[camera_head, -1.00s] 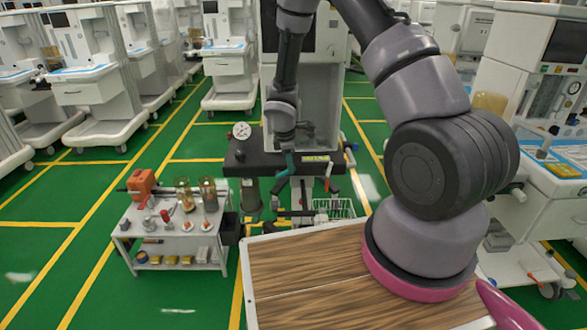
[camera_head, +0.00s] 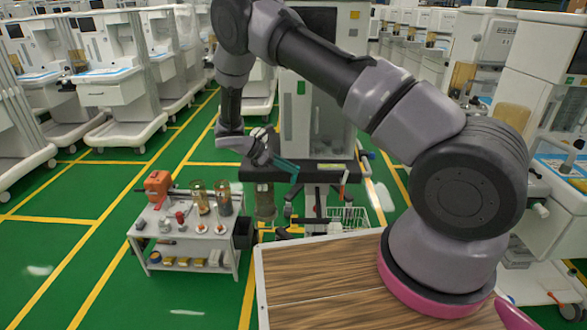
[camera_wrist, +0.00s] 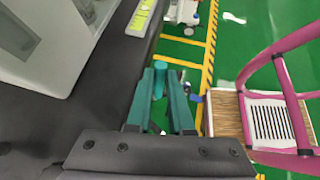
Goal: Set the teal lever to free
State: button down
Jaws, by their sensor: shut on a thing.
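The teal lever (camera_wrist: 160,73) shows in the wrist view as a short rounded teal bar between the tips of my gripper (camera_wrist: 162,88). My gripper's two fingers are also teal, and they are closed around the lever. In the head view my gripper (camera_head: 284,164) reaches in from the left, slanting down to the right over the front of the dark bench top (camera_head: 320,172). There the lever cannot be told apart from the teal fingers. The lever's base and any position marks for it cannot be made out.
A small white cart (camera_head: 180,241) with jars and an orange device stands at left. A wood-topped surface (camera_head: 318,275) is in front. Green floor is open at left.

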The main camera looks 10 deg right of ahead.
jog(key=shift+a+h, duration=0.25)
jog(key=shift+h, duration=0.15)
jog(key=c, duration=1.1)
grip_release()
jog(key=shift+w, duration=0.1)
jog(key=v, duration=1)
jog(key=shift+a+r, duration=0.15)
jog(key=shift+a, duration=0.15)
